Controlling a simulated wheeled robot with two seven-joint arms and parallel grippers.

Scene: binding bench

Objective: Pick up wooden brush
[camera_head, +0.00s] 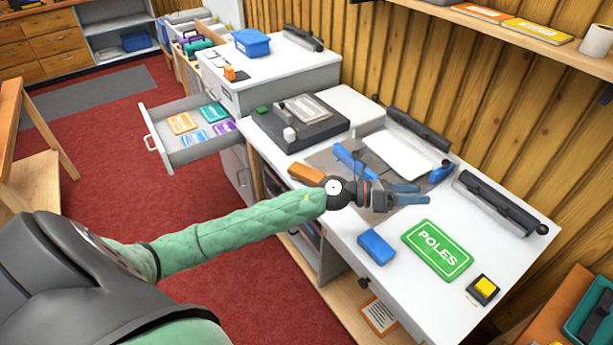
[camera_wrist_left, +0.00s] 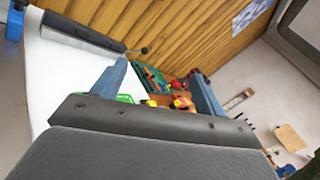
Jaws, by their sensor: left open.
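An orange-brown piece (camera_head: 306,173), which may be the wooden brush, lies on the white bench just behind my left wrist in the head view. My arm partly covers it, and I cannot see bristles. My left gripper (camera_head: 414,194) is open and empty above the bench, to the right of that piece and pointing right. In the left wrist view its two fingers (camera_wrist_left: 157,84) stand wide apart with nothing between them. I cannot make out the brush in that view. My right gripper is not in view.
On the bench are a blue block (camera_head: 376,246), a green POLES sign (camera_head: 438,250), a yellow button box (camera_head: 483,290), a dark bar (camera_head: 500,203), a white sheet (camera_head: 398,154) and a dark machine (camera_head: 300,121). An open drawer (camera_head: 195,148) juts out at left.

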